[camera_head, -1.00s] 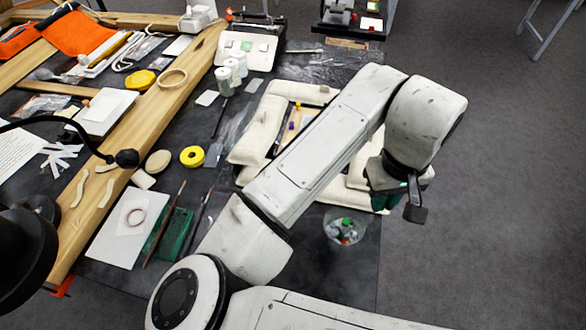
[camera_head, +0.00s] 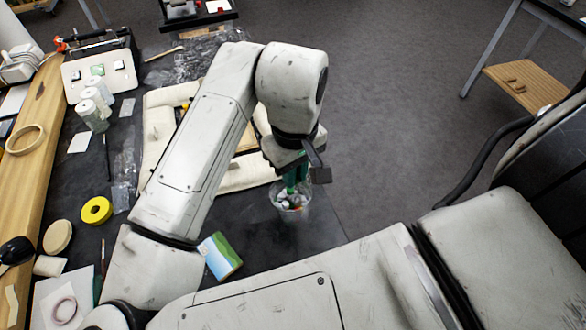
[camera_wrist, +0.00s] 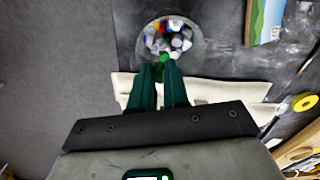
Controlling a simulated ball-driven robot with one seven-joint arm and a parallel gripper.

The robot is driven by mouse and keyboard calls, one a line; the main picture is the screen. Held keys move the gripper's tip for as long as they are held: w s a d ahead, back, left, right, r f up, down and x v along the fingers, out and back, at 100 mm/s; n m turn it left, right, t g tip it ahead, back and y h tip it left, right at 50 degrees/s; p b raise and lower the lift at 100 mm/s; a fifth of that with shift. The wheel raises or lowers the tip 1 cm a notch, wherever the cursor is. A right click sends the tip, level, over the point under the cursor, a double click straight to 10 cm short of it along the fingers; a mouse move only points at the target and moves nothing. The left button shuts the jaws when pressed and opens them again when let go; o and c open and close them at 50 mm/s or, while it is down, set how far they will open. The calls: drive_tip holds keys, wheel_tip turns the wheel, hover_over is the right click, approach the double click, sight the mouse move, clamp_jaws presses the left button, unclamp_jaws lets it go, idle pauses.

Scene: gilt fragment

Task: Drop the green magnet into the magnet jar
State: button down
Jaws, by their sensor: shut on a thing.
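The magnet jar (camera_head: 303,212) is a clear round container with several coloured and pale magnets in it. It stands on the dark tabletop near its edge, and its round opening also shows in the wrist view (camera_wrist: 199,50). My gripper (camera_wrist: 160,70) has dark green fingers, shut on the small bright green magnet (camera_wrist: 163,59). The magnet shows at the fingertips, over the near rim of the jar in the wrist view. In the head view my gripper (camera_head: 290,184) points down right at the jar's mouth. The exact height of the magnet above the jar is hard to tell.
A small landscape picture block (camera_head: 220,256) lies left of the jar. Pale padded cushions (camera_head: 245,174) lie behind it, partly hidden by my arm. A yellow tape roll (camera_head: 96,210) lies farther left. The floor is open to the right.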

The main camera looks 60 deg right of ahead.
drive_tip(key=shift+f, duration=0.55)
drive_tip(key=c, duration=1)
unclamp_jaws()
drive_tip(key=shift+c, duration=0.2)
wheel_tip(320, 180, up, 11)
drive_tip(key=shift+p, duration=0.35)
drive_tip(key=shift+f, duration=0.1)
